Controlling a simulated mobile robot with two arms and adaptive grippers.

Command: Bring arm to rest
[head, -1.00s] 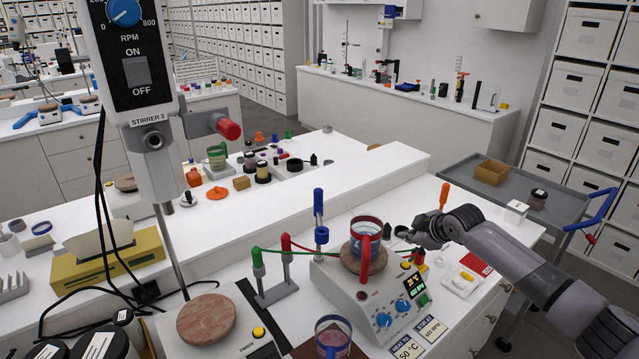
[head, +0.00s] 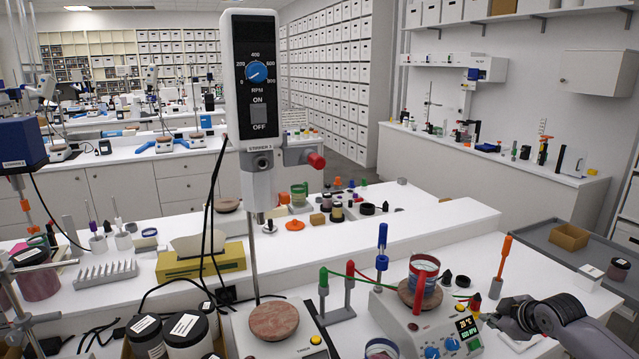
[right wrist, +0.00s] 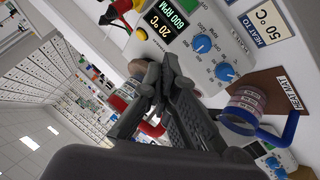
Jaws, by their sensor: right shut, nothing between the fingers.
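My right gripper (head: 506,313) is at the lower right of the head view, just right of the hotplate stirrer (head: 420,330), with its arm reaching in from the right. In the right wrist view its dark fingers (right wrist: 162,72) are together with nothing between them. The stirrer's display and blue knobs show beyond the fingers. A beaker with a red band (head: 424,268) stands on the stirrer's round brown top. My left gripper is not in view.
An overhead stirrer (head: 256,110) stands tall at the centre. An orange-handled tool (head: 503,257) stands upright near my right gripper. A mug with a blue handle (right wrist: 245,108) sits by the hotplate. A grey cart (head: 590,262) is at the right.

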